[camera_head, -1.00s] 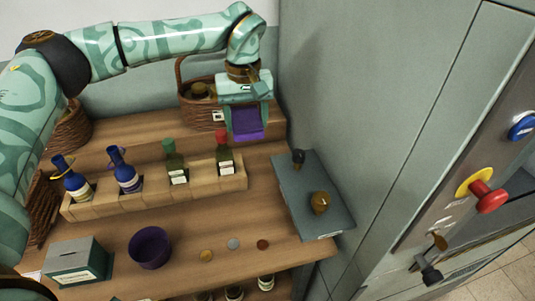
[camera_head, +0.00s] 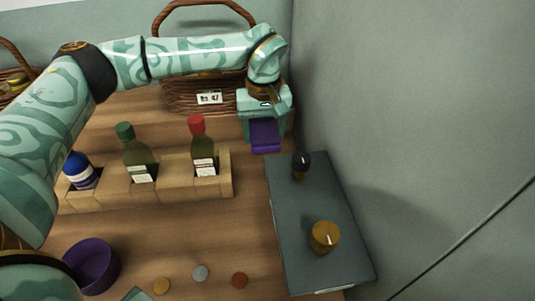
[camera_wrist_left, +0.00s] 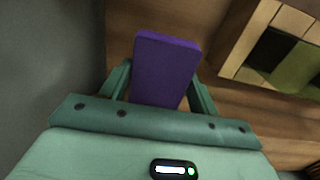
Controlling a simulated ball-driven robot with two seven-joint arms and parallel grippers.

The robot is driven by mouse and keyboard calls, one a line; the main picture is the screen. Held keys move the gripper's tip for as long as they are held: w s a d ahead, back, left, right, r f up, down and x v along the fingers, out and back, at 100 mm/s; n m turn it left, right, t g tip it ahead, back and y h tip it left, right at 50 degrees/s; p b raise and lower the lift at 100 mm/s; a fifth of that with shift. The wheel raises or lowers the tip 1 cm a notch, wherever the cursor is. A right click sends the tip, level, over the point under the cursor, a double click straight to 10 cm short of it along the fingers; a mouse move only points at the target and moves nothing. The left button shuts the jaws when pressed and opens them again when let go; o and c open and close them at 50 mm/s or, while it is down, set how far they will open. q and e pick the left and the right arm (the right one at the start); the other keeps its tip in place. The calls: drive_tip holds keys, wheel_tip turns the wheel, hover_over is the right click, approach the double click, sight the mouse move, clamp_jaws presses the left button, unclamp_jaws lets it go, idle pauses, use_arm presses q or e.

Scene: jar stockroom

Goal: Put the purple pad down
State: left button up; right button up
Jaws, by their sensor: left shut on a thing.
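The purple pad (camera_head: 265,135) is a flat rectangular block held between the fingers of my left gripper (camera_head: 264,140). The gripper points down near the wooden counter's right side, beside the grey wall. In the left wrist view the pad (camera_wrist_left: 166,68) sticks out between the two teal fingers, with wooden surface behind it. I cannot tell whether the pad touches the counter. My right gripper is not in view.
A wooden rack (camera_head: 110,195) with bottles stands left of the gripper. A wicker basket (camera_head: 190,95) is behind. A grey tray (camera_head: 350,262) with two knobs lies in front. A purple bowl (camera_head: 113,275) and several coins lie near the front.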

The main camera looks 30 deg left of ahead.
sight(265, 131)
use_arm(q)
wheel_tip(265, 131, down, 7)
drive_tip(key=shift+r+b, duration=0.2)
drive_tip(key=shift+b, duration=0.8)
drive_tip(key=shift+w, duration=0.1)
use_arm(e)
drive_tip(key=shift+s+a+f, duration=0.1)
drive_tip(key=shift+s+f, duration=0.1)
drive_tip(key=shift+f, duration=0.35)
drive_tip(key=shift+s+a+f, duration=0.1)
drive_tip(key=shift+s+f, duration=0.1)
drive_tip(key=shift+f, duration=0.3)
use_arm(q)
drive_tip(key=shift+r, duration=0.1)
drive_tip(key=o, duration=0.9)
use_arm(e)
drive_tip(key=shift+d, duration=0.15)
use_arm(q)
wheel_tip(265, 131, up, 12)
drive_tip(key=p, duration=0.4)
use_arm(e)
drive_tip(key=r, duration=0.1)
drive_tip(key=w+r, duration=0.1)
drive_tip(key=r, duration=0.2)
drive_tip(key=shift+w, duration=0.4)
